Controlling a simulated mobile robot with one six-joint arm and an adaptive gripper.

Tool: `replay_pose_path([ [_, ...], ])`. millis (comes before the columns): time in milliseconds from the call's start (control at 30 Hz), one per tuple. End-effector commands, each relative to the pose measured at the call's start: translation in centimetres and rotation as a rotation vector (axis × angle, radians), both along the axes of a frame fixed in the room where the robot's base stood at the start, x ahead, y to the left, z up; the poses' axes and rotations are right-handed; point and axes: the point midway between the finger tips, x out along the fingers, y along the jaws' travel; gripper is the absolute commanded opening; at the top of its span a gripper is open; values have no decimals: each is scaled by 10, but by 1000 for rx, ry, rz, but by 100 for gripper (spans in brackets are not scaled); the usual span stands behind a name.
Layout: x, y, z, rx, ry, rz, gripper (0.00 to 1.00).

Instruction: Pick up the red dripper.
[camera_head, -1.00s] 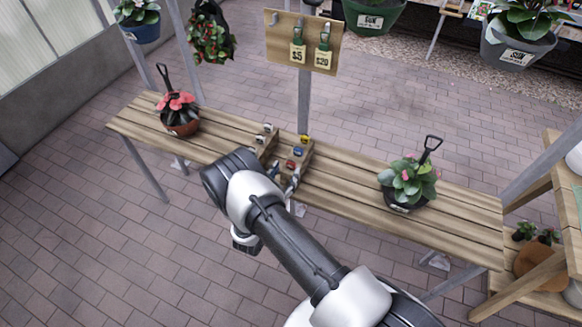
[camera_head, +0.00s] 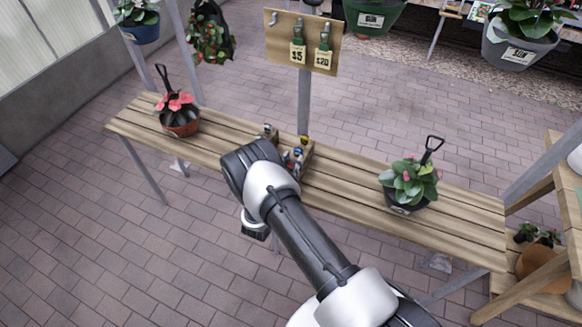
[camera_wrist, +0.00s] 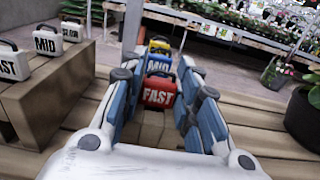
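The red dripper (camera_wrist: 159,92), marked FAST, is at the front of a row on a wooden stepped stand in the wrist view. A blue dripper (camera_wrist: 158,65) marked MID and a yellow dripper (camera_wrist: 160,46) sit behind it. My gripper (camera_wrist: 163,82) is open, with one blue-padded finger on each side of the red dripper in the picture. I cannot tell whether the pads touch it. In the head view my arm covers most of the gripper, and I cannot make out the red dripper there.
A second wooden stand (camera_wrist: 52,100) with white drippers (camera_wrist: 12,64) is on the left in the wrist view. Potted plants stand on the slatted bench (camera_head: 340,180), one left (camera_head: 180,118) and one right (camera_head: 408,186). A post rises behind the stands.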

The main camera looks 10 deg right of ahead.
Motion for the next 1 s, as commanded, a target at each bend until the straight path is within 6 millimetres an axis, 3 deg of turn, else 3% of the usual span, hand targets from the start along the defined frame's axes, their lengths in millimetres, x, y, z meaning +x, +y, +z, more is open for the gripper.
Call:
replay_pose_path([
  [133, 0, 0, 0, 0, 0, 0, 17],
  [567, 0, 0, 10, 0, 0, 0, 17],
  [767, 0, 0, 40, 0, -1, 0, 17],
  [1000, 1, 0, 98, 2, -3, 0, 17],
])
